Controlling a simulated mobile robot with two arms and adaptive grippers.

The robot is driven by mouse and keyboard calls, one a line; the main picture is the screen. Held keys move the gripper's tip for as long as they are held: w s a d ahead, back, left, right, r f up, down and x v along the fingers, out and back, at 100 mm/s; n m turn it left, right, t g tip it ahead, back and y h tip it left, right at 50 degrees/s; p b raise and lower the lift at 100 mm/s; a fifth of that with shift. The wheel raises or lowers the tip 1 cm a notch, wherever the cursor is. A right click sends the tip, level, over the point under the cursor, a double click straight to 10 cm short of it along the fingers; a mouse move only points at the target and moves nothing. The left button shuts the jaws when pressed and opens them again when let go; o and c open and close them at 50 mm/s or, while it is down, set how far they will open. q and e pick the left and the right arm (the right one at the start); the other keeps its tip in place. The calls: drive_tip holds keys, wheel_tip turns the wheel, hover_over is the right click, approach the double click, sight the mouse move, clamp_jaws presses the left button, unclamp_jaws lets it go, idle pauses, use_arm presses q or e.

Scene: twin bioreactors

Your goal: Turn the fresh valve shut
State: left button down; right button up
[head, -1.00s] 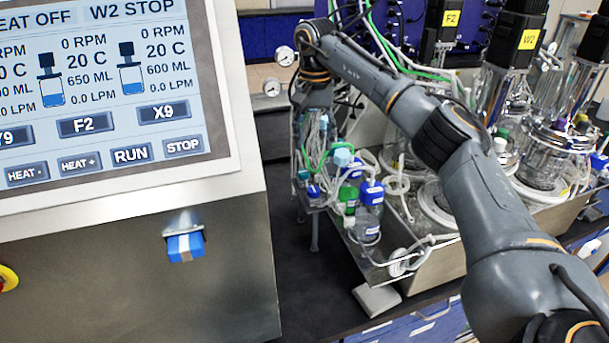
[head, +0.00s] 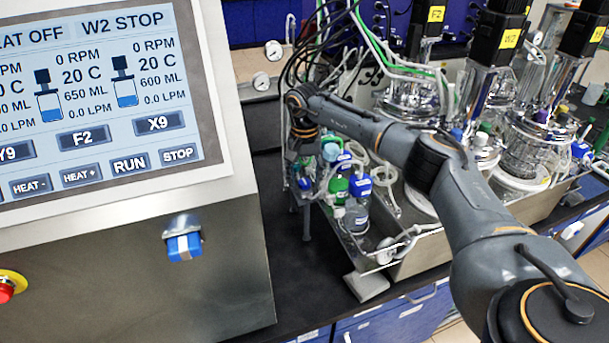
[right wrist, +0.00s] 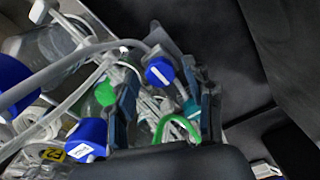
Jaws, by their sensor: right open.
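A round blue knob with a white bar (right wrist: 158,72) shows in the right wrist view, and a green knob (right wrist: 105,93) is to its left. No readable label tells me which is the fresh valve. My right gripper (right wrist: 163,98) is open; its two dark fingers stand on either side of the blue knob, and I cannot tell whether they touch it. In the head view my right arm reaches to the tubing at the left end of the bioreactor tray (head: 415,262), where the fingertips are hard to make out. My left gripper is not in view.
Bottles with blue caps (head: 359,187) and loose tubing crowd the tray beside my right gripper. Glass bioreactor vessels (head: 410,95) stand behind my arm. A control panel with a screen (head: 95,100) fills the left. Bare dark bench (head: 285,245) lies between panel and tray.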

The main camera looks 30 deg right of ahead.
clamp_jaws()
